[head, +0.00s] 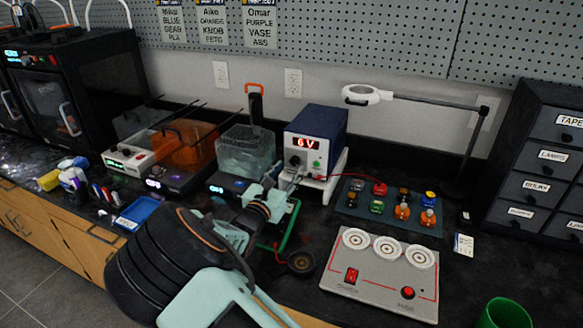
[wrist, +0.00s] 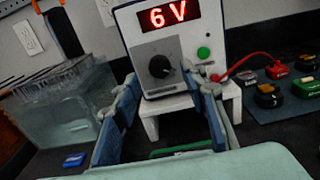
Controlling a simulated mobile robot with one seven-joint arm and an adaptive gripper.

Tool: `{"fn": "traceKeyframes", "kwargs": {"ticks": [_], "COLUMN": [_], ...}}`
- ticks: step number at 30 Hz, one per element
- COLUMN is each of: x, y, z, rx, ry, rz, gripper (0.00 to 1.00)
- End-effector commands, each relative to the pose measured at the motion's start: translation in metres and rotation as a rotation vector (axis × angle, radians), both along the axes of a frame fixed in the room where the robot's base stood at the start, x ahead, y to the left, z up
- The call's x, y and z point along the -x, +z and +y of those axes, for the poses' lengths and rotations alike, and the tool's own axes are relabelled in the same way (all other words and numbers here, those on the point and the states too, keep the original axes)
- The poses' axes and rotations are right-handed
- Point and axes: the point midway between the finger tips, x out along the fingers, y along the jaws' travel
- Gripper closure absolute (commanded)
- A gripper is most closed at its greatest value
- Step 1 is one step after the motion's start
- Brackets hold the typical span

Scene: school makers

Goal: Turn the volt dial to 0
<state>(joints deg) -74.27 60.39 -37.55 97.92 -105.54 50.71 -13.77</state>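The power supply (head: 314,146) is a blue box with a white front, standing on a small white stand (head: 330,183) on the dark bench. Its red display (head: 306,143) reads 6 V, and this also shows in the wrist view (wrist: 167,14). The volt dial (wrist: 160,66) is a black round knob below the display, with a light pointer mark towards its lower right. My gripper (wrist: 166,88) is open, its two blue-grey fingers to the left and right of the dial in the picture. I cannot tell whether either finger touches it.
A green button (wrist: 203,53) and a red lead (wrist: 245,64) are right of the dial. A clear tank (head: 246,150) stands left of the supply. A mat (head: 350,205) with several coloured parts and a grey panel (head: 340,275) lie to the right. A lamp arm (head: 430,102) hangs behind.

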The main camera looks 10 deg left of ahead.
Motion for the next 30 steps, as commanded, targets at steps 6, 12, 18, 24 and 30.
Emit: {"fn": "traceKeyframes", "kwargs": {"ticks": [6, 12, 18, 24, 30], "x": [-0.026, -0.03, -0.03, -0.03, -0.03], "y": [-0.001, 0.0, 0.0, 0.0, 0.0], "z": [-0.004, -0.004, -0.004, -0.004, -0.004], "rx": [0.0, 0.0, 0.0, 0.0, 0.0], "ry": [0.0, 0.001, 0.0, 0.0, 0.0], "rz": [0.001, 0.001, 0.001, 0.001, 0.001], "gripper": [0.6, 0.6, 0.65, 0.87, 1.0]}}
